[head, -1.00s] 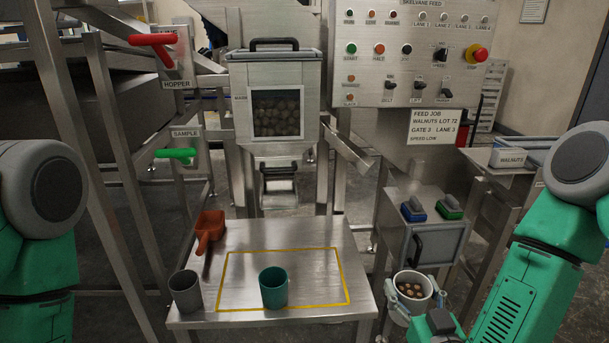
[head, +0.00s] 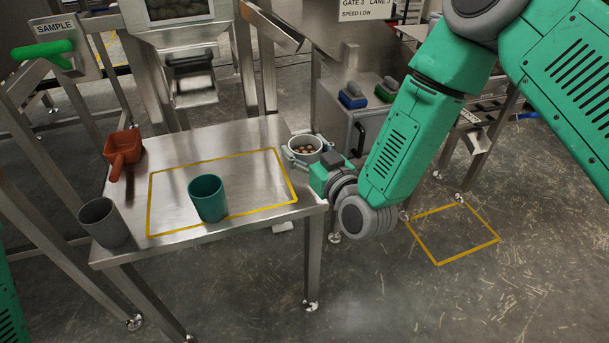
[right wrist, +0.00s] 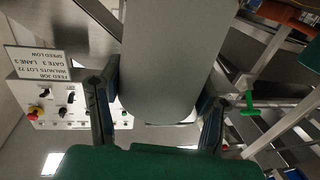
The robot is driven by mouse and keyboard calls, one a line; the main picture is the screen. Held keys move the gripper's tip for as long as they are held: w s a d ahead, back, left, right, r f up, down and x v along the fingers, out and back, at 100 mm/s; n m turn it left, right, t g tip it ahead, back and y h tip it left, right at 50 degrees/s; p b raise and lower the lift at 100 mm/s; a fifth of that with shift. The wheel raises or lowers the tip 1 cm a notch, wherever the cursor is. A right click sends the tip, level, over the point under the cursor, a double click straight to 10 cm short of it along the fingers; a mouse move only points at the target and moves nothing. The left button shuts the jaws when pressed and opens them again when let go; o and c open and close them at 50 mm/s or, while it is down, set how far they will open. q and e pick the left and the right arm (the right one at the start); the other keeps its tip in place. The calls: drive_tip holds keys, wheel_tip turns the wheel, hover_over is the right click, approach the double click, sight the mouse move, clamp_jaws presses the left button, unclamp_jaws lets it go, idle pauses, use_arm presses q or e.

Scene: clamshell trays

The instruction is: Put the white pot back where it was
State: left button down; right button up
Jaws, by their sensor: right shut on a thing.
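The white pot (head: 304,143), with brown walnuts inside, shows in the head view at the table's right edge, just outside the yellow outline's right side. It is upright. My right gripper (head: 309,158) is shut on it, with fingers on either side of its wall. I cannot tell whether the pot touches the table. In the right wrist view, the pot's wall (right wrist: 165,60) fills the space between my right gripper's fingers (right wrist: 158,92). My left gripper is out of view.
On the metal table (head: 170,150) are a teal cup (head: 208,200) inside the yellow outline, a grey cup (head: 104,224) at the left corner and an orange scoop (head: 122,150). A metal box (head: 365,130) stands behind the pot. Another yellow outline (head: 470,253) is on the floor at right.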

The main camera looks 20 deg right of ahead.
drive_tip(key=shift+f, duration=0.8)
wheel_tip(320, 180, down, 4)
drive_tip(key=shift+r+b, duration=0.25)
drive_tip(key=shift+b, duration=0.55)
drive_tip(key=shift+r, duration=0.1)
drive_tip(key=o, duration=1.1)
